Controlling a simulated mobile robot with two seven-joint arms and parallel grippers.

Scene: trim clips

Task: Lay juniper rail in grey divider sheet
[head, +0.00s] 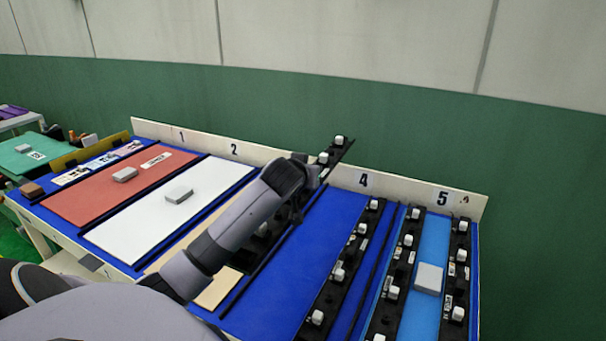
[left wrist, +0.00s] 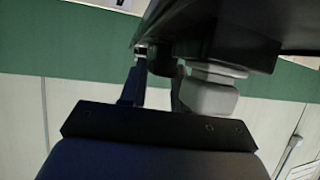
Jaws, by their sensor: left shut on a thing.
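My left gripper (head: 304,187) is shut on a black rail (head: 345,150) with white clips, held up by the back board between the numbers 2 and 4. The arm hides part of the rail, and I cannot read a name on it. In the left wrist view the gripper (left wrist: 157,95) is close against the dark rail (left wrist: 240,35), with a grey-white clip (left wrist: 210,95) beside the fingers. No sheet looks plainly grey; a pale white sheet (head: 140,228) with a grey block (head: 179,194) lies in bay 2. My right gripper is not in view.
The blue table carries a red sheet (head: 85,197) in bay 1, a beige sheet (head: 218,290) partly behind my arm, and a light blue sheet (head: 430,250) in bay 5. Black rails with white clips (head: 345,262) stand at the right. Bare blue surface (head: 315,245) lies left of them.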

